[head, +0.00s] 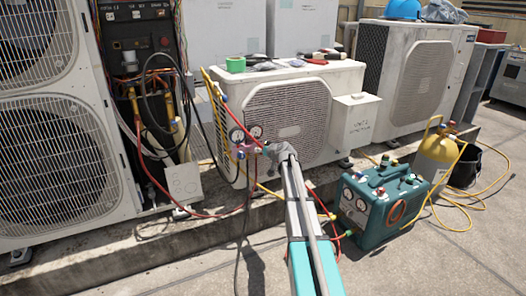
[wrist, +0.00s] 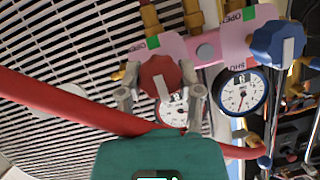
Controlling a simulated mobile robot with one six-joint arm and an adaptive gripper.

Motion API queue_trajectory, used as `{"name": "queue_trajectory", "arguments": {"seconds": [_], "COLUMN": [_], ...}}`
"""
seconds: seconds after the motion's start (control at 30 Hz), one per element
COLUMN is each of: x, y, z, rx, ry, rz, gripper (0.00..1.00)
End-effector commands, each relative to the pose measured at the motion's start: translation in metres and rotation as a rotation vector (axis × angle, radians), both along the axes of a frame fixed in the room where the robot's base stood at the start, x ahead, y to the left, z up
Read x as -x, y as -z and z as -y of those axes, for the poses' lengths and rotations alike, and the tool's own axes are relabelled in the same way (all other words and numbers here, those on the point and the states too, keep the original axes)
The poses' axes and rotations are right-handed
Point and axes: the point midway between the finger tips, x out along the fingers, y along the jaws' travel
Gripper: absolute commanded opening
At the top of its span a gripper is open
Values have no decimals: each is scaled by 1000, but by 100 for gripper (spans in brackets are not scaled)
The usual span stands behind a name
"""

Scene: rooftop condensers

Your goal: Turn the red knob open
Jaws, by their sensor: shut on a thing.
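The red knob (wrist: 158,72) sits on a pink manifold (wrist: 205,50) in the wrist view. My gripper (wrist: 160,76) has one finger on each side of it and is shut on it. A light strip on the knob points down in the picture, toward my gripper's body. A green mark (wrist: 153,42) lies just above the knob, with OPEN lettering beside it. In the head view my gripper (head: 280,150) reaches the manifold (head: 243,151) from the right; the red knob is not clear there.
A blue knob (wrist: 278,42) and a gauge (wrist: 240,92) are to the right on the manifold. A red hose (wrist: 75,105) crosses below. A condenser (head: 290,115) stands behind; a teal machine (head: 380,208) and yellow cylinder (head: 436,155) stand right, with hoses on the ground.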

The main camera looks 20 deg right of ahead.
Motion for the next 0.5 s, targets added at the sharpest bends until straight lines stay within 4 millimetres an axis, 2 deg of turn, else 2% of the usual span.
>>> {"name": "queue_trajectory", "arguments": {"seconds": [0.27, 0.5], "x": [0, 0], "y": [-1, 0], "z": [1, 0], "rx": [39, 147], "ry": [13, 12], "rz": [6, 11], "gripper": [0, 0]}}
